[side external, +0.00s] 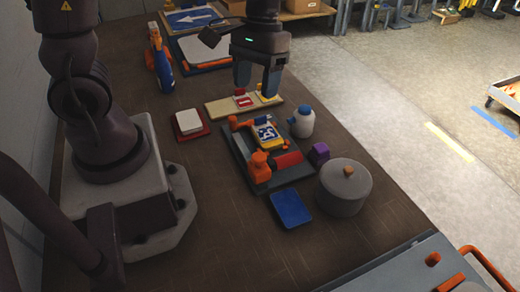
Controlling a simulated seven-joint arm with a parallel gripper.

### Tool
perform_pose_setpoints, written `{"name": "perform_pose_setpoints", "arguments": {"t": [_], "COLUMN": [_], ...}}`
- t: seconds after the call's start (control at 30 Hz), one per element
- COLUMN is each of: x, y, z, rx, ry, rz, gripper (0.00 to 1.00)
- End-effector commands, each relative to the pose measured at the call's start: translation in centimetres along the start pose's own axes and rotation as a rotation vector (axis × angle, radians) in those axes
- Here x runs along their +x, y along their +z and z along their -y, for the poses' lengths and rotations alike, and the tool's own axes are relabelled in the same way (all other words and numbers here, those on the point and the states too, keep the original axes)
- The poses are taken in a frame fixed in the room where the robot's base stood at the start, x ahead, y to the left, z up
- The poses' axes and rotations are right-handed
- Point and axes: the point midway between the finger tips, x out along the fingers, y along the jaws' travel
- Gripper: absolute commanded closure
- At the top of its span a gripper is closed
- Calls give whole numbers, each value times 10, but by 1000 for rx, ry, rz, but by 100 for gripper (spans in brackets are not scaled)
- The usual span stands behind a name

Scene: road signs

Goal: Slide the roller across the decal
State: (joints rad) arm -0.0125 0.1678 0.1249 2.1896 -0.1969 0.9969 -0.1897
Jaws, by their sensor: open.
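A blue and white patterned piece, likely the decal (266,133), lies on a yellow backing in the dark grey tray (238,152). A red-orange cylinder (289,160), possibly the roller, lies at the tray's near side. An orange upright piece (259,167) stands beside it. Another orange piece (240,123) is at the tray's far left; I cannot tell which of these belongs to the roller. My gripper (256,92) is open, pointing down above the beige board (222,109) behind the tray. It appears empty. Its fingertips partly overlap small red and yellow-orange pieces on that board.
A white-and-blue bottle (301,124), a purple block (319,153) and a grey lidded pot (344,189) stand right of the tray. A blue plate (291,208) lies in front. A white block on a red base (188,122) and a blue-orange spray bottle (161,60) are left.

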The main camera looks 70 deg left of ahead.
Motion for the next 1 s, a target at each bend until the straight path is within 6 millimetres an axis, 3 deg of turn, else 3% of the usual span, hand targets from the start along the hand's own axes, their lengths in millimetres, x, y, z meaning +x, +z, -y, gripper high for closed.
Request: {"name": "perform_pose_setpoints", "arguments": {"t": [0.13,0.27,0.47,1.0], "x": [25,22,35,134], "y": [-20,-32,-26,-13], "z": [-2,-11,-12,-17], "rx": [-166,-298,-336,-334], "ry": [-2,30,28,27], "rz": [108,134,148,146], "gripper": [41,41,41,41]}}
